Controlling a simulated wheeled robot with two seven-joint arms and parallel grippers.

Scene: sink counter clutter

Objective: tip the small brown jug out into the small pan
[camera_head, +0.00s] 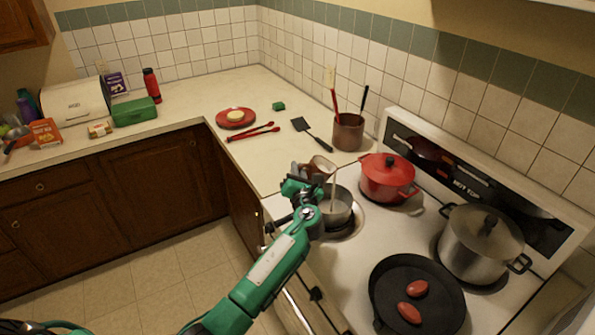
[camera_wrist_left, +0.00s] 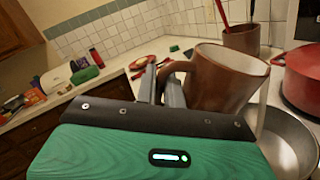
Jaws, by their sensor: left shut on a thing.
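The small brown jug (camera_head: 324,164) is held above the small pan (camera_head: 337,207) and tilted toward it. My left gripper (camera_head: 304,189) is shut on the jug at its handle side. In the left wrist view the jug (camera_wrist_left: 222,78) is just past the fingers, with its pale inside showing. A thin pale stream runs from the jug's rim down toward the pan in both views. The small pan (camera_wrist_left: 292,140) is grey metal and sits on the stove's near-left burner. How much is in it is not clear. My right gripper is not in view.
A red pot (camera_head: 386,180), a steel pot (camera_head: 480,243) and a black skillet (camera_head: 440,282) with two red items stand on the stove. A utensil crock (camera_head: 348,133), a spatula (camera_head: 311,134), red tongs (camera_head: 253,133) and a red plate (camera_head: 236,124) are on the counter behind.

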